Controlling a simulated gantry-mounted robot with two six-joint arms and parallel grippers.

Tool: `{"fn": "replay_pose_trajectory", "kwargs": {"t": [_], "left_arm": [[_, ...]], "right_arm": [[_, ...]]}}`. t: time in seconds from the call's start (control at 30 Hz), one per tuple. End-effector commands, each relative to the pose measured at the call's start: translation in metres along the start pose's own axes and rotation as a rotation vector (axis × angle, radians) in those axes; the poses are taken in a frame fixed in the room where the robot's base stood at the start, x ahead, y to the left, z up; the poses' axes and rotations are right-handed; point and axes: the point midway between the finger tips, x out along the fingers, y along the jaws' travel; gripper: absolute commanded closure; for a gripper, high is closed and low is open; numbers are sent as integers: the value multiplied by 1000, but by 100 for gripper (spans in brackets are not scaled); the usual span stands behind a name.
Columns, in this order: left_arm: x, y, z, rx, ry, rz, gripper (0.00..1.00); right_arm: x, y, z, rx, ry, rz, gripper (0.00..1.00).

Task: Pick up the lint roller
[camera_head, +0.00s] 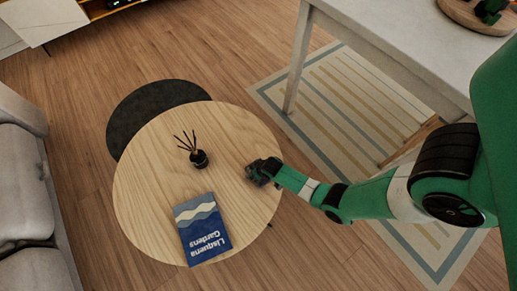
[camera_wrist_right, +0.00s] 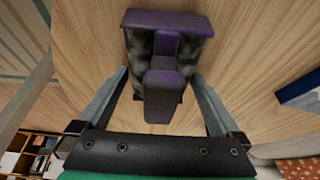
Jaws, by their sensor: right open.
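A dark purple and black object with mottled grey sides, which looks like the lint roller (camera_wrist_right: 165,20), is on the wooden table in the right wrist view. Its narrow block-like part points toward my gripper. My right gripper (camera_wrist_right: 160,78) is open, with one finger on each side of that narrow part and nothing clamped. In the head view my right gripper (camera_head: 262,172) is low over the right side of the round table, and it mostly hides the roller there. My left gripper is not in view.
The round wooden table (camera_head: 150,185) also holds a dark reed diffuser (camera_head: 199,159) and a blue book (camera_head: 201,230), both left of my right gripper. A white table (camera_head: 400,40) stands at upper right. A grey sofa (camera_head: 25,200) is at left.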

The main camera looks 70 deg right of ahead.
Motion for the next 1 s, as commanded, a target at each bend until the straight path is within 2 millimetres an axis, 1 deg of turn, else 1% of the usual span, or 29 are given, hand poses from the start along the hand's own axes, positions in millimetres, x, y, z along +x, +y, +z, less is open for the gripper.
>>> {"fn": "replay_pose_trajectory", "kwargs": {"t": [0.17, 0.2, 0.37, 0.4, 0.57, 0.6, 0.7, 0.87, 1.0], "left_arm": [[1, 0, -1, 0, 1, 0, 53], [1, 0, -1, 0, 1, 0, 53], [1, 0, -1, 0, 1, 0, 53], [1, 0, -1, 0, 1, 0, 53], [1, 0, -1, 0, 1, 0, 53], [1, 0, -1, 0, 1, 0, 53], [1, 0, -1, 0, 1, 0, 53], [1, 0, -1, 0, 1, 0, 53], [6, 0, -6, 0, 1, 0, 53]], "right_arm": [[0, 0, 0, 0, -1, 0, 0], [0, 0, 0, 0, -1, 0, 4], [-1, 0, 0, 0, -1, 0, 32], [-1, 0, 0, 0, -1, 0, 40], [-1, 0, 0, 0, -1, 0, 68], [-1, 0, 0, 0, -1, 0, 76], [-1, 0, 0, 0, 0, 0, 90], [-2, 0, -1, 0, 0, 0, 90], [-10, 0, -5, 0, 1, 0, 90]]}}
